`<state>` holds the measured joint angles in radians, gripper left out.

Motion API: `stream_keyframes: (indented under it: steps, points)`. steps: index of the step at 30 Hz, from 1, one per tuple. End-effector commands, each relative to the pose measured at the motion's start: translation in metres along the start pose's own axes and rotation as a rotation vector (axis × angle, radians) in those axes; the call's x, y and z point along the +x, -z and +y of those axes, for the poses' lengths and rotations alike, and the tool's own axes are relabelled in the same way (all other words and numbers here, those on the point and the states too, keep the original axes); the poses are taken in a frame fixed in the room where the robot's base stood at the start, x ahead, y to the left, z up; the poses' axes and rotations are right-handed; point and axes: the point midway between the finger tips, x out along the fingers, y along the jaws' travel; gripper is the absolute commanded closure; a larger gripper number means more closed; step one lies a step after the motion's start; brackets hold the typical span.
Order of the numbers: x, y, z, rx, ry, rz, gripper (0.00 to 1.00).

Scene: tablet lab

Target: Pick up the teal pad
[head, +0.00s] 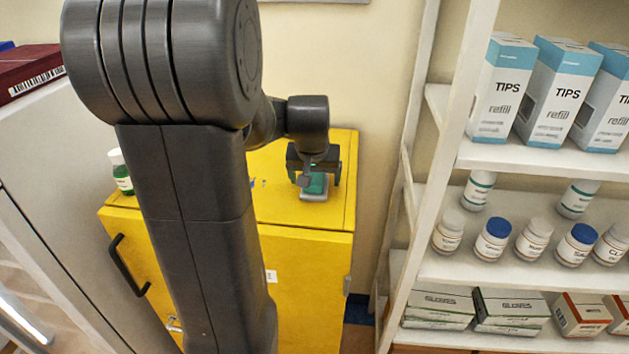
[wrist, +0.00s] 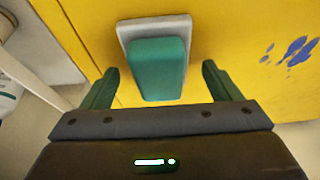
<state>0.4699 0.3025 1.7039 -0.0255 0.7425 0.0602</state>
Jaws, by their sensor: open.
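The teal pad (wrist: 158,70) is a rounded block lying on a grey base plate (wrist: 128,29) on top of the yellow cabinet (wrist: 227,40). In the wrist view it sits ahead of my open gripper (wrist: 160,88), roughly centred between the two green-lined fingers, with a gap on each side. In the head view my gripper (head: 314,180) is over the pad at the right part of the cabinet top. The grey base (head: 313,195) shows there, and the pad is partly hidden behind the gripper. I cannot tell the exact height of the fingers over it.
A white shelf (head: 470,262) with boxes and bottles stands to the right. Blue paint marks (wrist: 290,50) show on the cabinet top, which is otherwise mostly clear.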

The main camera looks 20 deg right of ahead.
Motion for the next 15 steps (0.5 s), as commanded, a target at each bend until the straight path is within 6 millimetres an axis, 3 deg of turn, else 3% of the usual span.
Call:
stream_keyframes:
  steps: [8,15]
  points:
    - [0.0038,-0.0004,0.0003,0.000,0.000,-0.001,0.16]
    - [0.0036,-0.0003,0.0002,0.000,0.000,-0.001,0.62]
